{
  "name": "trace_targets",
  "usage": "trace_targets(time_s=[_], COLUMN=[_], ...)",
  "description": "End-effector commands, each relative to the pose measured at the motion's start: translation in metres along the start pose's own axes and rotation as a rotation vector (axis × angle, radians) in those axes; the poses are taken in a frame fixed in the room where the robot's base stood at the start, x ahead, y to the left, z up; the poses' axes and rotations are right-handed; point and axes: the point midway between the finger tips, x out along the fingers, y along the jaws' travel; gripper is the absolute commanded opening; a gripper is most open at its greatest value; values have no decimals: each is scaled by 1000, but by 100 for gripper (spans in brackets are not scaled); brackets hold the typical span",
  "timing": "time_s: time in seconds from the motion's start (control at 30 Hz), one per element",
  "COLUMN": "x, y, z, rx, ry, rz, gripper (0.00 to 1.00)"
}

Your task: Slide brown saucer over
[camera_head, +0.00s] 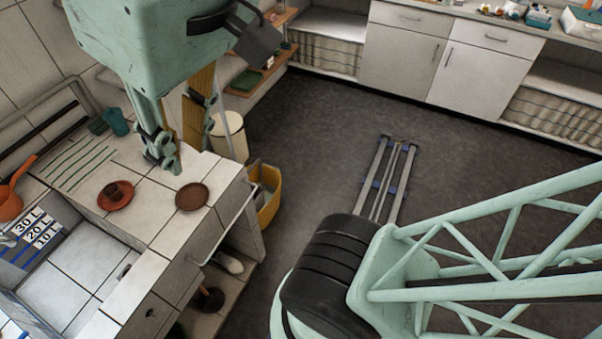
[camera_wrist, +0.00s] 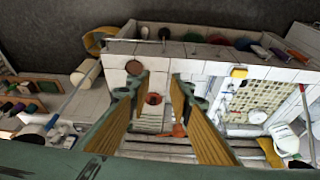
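The brown saucer (camera_head: 192,196) lies flat and empty on the white tiled counter, near its right edge in the head view. It also shows in the wrist view (camera_wrist: 133,67), beyond the fingertips and close to the left finger's tip. A red-orange saucer (camera_head: 107,202) with a small brown cup (camera_head: 115,190) on it sits left of it. This saucer appears between the fingers in the wrist view (camera_wrist: 153,98). My gripper (camera_head: 180,152) points down above the counter, behind the brown saucer in the head view. Its fingers are spread and empty (camera_wrist: 161,78), apart from both saucers.
A teal cup (camera_head: 116,121) and green striped lines (camera_head: 78,162) are at the counter's back left. An orange pan (camera_head: 11,200) lies by the sink (camera_head: 85,262). A yellow bin (camera_head: 268,195) stands on the floor beyond the counter's right edge. Tiles between the two saucers are clear.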

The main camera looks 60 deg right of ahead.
Motion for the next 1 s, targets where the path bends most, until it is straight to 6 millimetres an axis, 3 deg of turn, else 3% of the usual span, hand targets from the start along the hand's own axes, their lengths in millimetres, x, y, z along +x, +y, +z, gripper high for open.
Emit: trace_targets(time_s=[0.2, 0.6, 1.0], x=[25, 57, 59], y=[0, 0, 0], z=[13, 25, 26], rx=[7, 7, 6], ry=[-9, -9, -9], rz=[-1, 0, 0], gripper=[0, 0, 0])
